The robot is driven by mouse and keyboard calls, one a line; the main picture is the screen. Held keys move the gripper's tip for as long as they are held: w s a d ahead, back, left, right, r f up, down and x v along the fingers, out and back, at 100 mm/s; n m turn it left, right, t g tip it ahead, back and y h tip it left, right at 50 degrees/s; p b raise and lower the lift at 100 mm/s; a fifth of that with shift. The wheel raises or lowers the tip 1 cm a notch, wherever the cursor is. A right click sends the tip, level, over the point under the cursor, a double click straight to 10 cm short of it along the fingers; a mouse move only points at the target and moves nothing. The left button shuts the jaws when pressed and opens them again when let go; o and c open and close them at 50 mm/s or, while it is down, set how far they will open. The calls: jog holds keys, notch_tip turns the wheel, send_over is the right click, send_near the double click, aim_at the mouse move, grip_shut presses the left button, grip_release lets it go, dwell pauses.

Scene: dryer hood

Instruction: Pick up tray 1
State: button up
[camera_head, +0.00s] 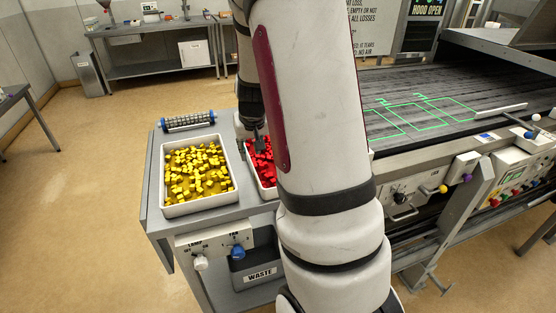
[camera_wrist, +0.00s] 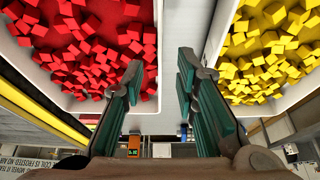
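Two white trays stand side by side on the grey side table; I can read no number on either. One holds yellow cubes; its rim (camera_head: 198,210) shows fully in the head view, and it is at the right in the wrist view (camera_wrist: 212,45). The other holds red cubes (camera_head: 262,165); my arm hides most of it in the head view, and it is at the left in the wrist view (camera_wrist: 75,45). My gripper (camera_wrist: 162,72) is open and empty, its fingers apart around the red tray's wall nearest the yellow tray. I cannot tell whether they touch it.
A belt (camera_head: 430,95) with green projected outlines lies to the right. A roller (camera_head: 188,121) lies behind the yellow tray. Lamp and fan knobs (camera_head: 218,252) and a waste bin (camera_head: 258,272) are at the table's front.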

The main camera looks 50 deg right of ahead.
aim_at(249, 157)
jog(key=shift+p+x, duration=0.35)
jog(key=shift+x, duration=2.75)
grip_shut()
jog(key=shift+w, duration=0.1)
